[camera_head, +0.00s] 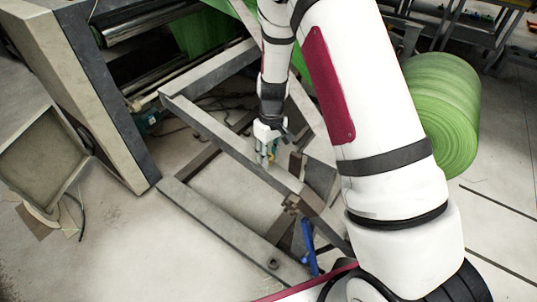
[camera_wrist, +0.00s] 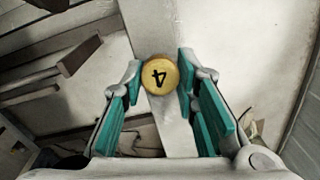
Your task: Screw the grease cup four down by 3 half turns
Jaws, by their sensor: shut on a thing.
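Grease cup four (camera_wrist: 160,75) shows in the wrist view as a round yellow cap with a black "4", turned roughly upside down in the picture. It sits over a pale grey steel beam. My gripper (camera_wrist: 161,84) has its teal-padded fingers on either side of the cap and is shut on it. In the head view my gripper (camera_head: 266,157) points down at the beam (camera_head: 215,133) of the machine frame. The cup cannot be made out clearly there, and its lower part is hidden in both views.
A green roll (camera_head: 440,115) stands at the right. A large grey machine panel (camera_head: 85,90) and an open box (camera_head: 45,150) are at the left. A blue bar (camera_head: 309,246) stands near the lower frame rail (camera_head: 225,228). Bare floor shows at the lower left.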

